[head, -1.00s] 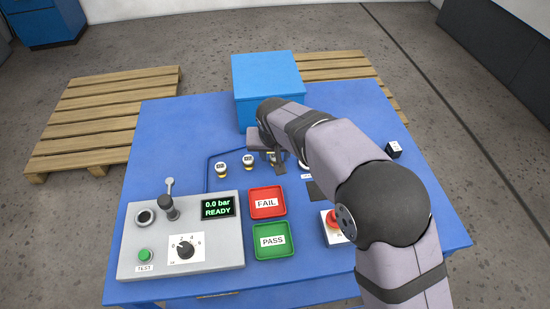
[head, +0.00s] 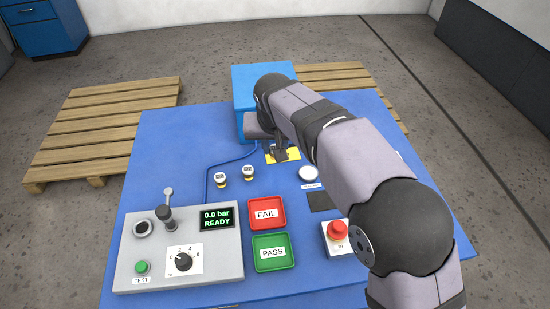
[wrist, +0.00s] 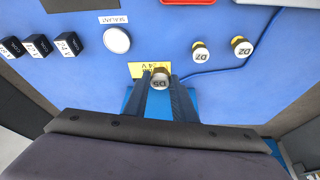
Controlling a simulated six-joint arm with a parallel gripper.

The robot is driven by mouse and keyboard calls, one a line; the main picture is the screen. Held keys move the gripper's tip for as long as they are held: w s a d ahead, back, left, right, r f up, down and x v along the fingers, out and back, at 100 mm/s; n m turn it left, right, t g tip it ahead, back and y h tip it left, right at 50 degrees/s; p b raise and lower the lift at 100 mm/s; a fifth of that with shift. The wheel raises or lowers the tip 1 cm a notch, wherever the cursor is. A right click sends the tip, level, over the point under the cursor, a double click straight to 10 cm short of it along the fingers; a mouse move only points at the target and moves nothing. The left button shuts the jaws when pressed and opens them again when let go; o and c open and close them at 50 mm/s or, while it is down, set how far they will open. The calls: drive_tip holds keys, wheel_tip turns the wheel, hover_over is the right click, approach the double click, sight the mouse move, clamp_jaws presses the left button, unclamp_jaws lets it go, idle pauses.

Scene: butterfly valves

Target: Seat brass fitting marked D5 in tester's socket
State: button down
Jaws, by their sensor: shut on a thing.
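The brass fitting D5 (wrist: 160,80) has a white cap with its mark, upside down in the wrist view. My gripper (wrist: 160,82) is shut on it, one dark finger on each side. In the head view my gripper (head: 278,150) is over the yellow label at the back of the blue table, in front of the blue box; the fitting cannot be made out there. The tester (head: 185,250) stands at the front left. Its socket (head: 143,228), a dark round hole with a light ring, is empty. Its display reads 0.0 bar, READY.
Fittings D7 (wrist: 201,55) and D2 (wrist: 242,47) stand beside my gripper. A lever (head: 165,210) rises right of the socket. Red FAIL (head: 281,201) and green PASS (head: 291,241) trays, a red button (head: 338,230) and a white disc (head: 309,173) are also on the table.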

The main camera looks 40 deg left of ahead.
sight(271, 146)
drive_tip(key=shift+r, duration=1.4)
drive_tip(key=shift+s+a+r+p, duration=0.1)
drive_tip(key=shift+s+a+p, duration=0.2)
drive_tip(key=shift+s+a, duration=0.1)
drive_tip(key=s+a+n+g+p, duration=0.1)
drive_tip(key=s+a+n+p, duration=0.3)
drive_tip(key=s, duration=0.7)
drive_tip(key=s+a+f+n+g+y+p, duration=0.1)
drive_tip(key=s+a+n+p, duration=0.3)
drive_tip(key=s, duration=0.7)
drive_tip(key=s+a+n+g+y+p, duration=0.1)
drive_tip(key=s+a+n+g+p, duration=0.1)
drive_tip(key=s+a+n+p, duration=0.2)
drive_tip(key=shift+s+a+f+p, duration=0.2)
drive_tip(key=shift+s+p, duration=0.3)
drive_tip(key=shift+s, duration=0.7)
drive_tip(key=shift+s+a+f+p, duration=0.15)
drive_tip(key=shift+s+p, duration=0.4)
drive_tip(key=shift+s, duration=0.6)
drive_tip(key=shift+s+a+f+p, duration=0.1)
drive_tip(key=shift+s+a+p, duration=0.3)
drive_tip(key=shift+s, duration=0.8)
drive_tip(key=shift+d, duration=0.15)
drive_tip(key=shift+f+b, duration=0.95)
drive_tip(key=shift+f, duration=0.75)
drive_tip(key=shift+f+b, duration=0.9)
drive_tip(key=shift+f, duration=0.05)
